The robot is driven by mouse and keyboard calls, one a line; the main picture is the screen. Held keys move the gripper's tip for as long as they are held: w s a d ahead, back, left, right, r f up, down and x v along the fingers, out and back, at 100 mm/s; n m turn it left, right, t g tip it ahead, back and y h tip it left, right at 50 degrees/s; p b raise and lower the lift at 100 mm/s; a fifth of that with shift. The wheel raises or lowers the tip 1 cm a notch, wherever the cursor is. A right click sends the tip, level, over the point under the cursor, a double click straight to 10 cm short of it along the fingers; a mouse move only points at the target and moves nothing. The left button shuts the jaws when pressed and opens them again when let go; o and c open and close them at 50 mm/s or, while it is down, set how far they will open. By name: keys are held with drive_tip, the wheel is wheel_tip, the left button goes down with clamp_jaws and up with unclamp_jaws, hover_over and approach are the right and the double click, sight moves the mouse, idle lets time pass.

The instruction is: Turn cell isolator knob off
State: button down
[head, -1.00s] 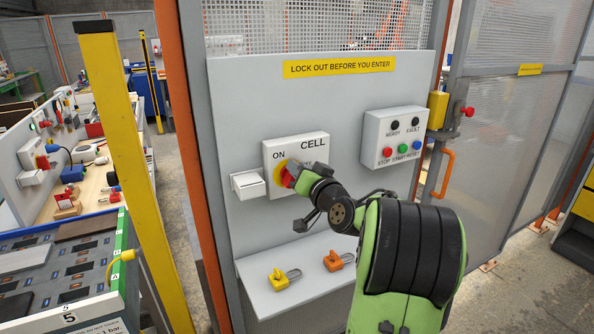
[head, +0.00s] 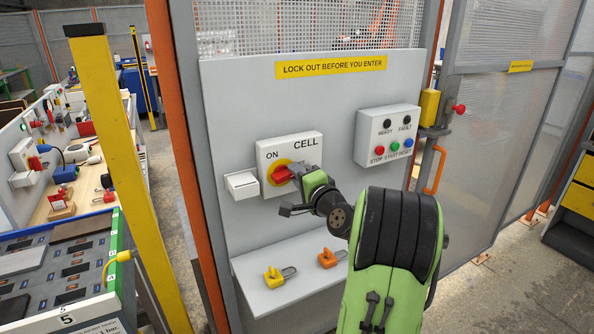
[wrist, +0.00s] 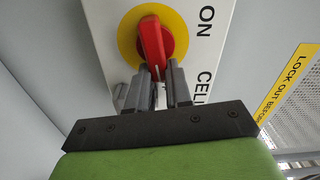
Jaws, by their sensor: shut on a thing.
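The cell isolator (head: 300,149) is a white box on the grey panel, marked ON and CELL. Its red knob (head: 282,176) sits on a yellow disc, which also shows in the wrist view (wrist: 126,45). The red handle (wrist: 152,42) lies roughly sideways across the box, not pointing up at the ON mark. My gripper (head: 295,171) is at the knob from the right, shut on the handle's near end. In the wrist view its two grey fingers (wrist: 160,75) straddle that end. The fingers partly hide the lower disc.
A small white box (head: 241,185) is just left of the isolator. A shelf (head: 285,295) below holds a yellow padlock (head: 273,278) and an orange padlock (head: 328,258). A button box (head: 388,137) is to the right. A yellow post (head: 118,160) stands at left.

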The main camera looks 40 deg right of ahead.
drive_tip(key=shift+f+m, duration=0.15)
drive_tip(key=shift+m, duration=0.75)
drive_tip(key=c, duration=1)
unclamp_jaws()
drive_tip(key=shift+w+f, duration=0.1)
drive_tip(key=shift+c, duration=0.2)
drive_tip(key=b+v, duration=0.3)
drive_tip(key=v, duration=1.2)
drive_tip(key=shift+s+b, duration=0.35)
drive_tip(key=shift+s, duration=0.05)
drive_tip(key=shift+a, duration=0.15)
